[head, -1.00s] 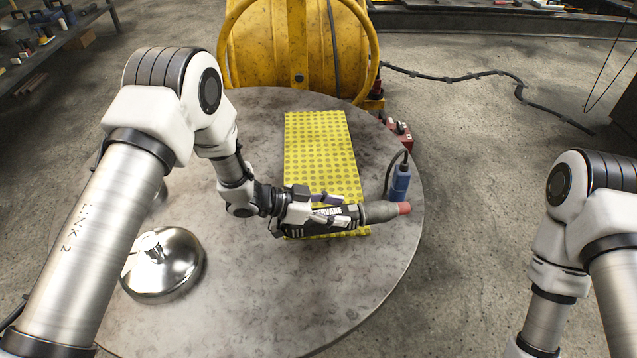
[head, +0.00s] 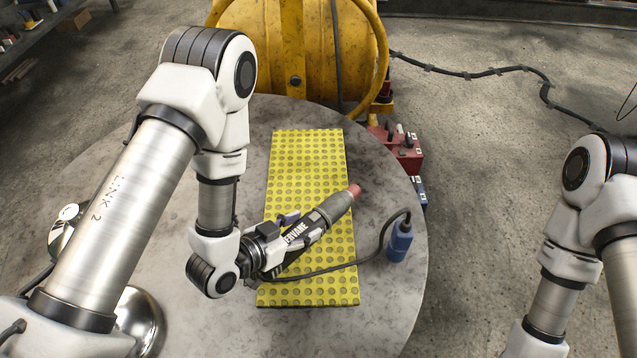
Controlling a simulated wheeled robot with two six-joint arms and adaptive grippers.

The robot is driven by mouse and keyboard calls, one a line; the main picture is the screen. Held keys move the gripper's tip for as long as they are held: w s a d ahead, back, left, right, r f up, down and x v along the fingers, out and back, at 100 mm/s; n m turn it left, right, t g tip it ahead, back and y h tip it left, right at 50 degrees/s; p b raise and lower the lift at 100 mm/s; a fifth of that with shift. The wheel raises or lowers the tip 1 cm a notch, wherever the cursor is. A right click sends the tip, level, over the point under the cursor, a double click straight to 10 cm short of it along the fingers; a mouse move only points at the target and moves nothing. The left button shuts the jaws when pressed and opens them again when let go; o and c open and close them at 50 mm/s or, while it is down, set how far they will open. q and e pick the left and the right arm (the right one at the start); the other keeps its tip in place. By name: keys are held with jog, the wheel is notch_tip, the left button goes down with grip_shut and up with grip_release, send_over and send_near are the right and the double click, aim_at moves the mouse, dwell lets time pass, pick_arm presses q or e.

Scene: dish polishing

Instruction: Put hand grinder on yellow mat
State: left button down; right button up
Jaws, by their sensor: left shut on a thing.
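The hand grinder (head: 328,211) is a dark tool with a grey body and a pink-red tip. It lies over the yellow mat (head: 305,160) and points up and to the right. The mat is a long strip with dark dots on the round table. My left gripper (head: 283,238) is shut on the grinder around its lettered body. Whether the grinder touches the mat or hovers just above it, I cannot tell. A cord runs from the grinder to a blue plug (head: 400,240) at the table's right side. My right gripper is out of frame; only part of that arm shows.
A shiny metal lid-like piece (head: 140,318) sits at the lower left, partly behind my left arm. A yellow drum (head: 290,45) stands behind the round table (head: 385,315). A red box (head: 405,158) stands beyond the table's right edge. The table's front right is clear.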

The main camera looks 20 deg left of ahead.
pick_arm(q)
jog(key=shift+w+a+f+b, duration=0.6)
jog(key=shift+w+f+b, duration=0.1)
jog(key=shift+w, duration=1.85)
jog(key=shift+w+a+f+b, duration=0.6)
jog(key=shift+w+f, duration=0.15)
jog(key=shift+w, duration=1.85)
jog(key=shift+w+a+f+b, duration=0.55)
jog(key=shift+w+f+b, duration=0.15)
jog(key=shift+w, duration=1.85)
jog(key=shift+f, duration=0.1)
jog(key=shift+c, duration=2.2)
grip_release()
jog(key=shift+s, duration=0.1)
jog(key=shift+s+a+r, duration=0.15)
jog(key=shift+s+r, duration=0.05)
jog(key=shift+s, duration=0.05)
jog(key=p+v, duration=0.3)
jog(key=v, duration=0.8)
jog(key=shift+s, duration=0.2)
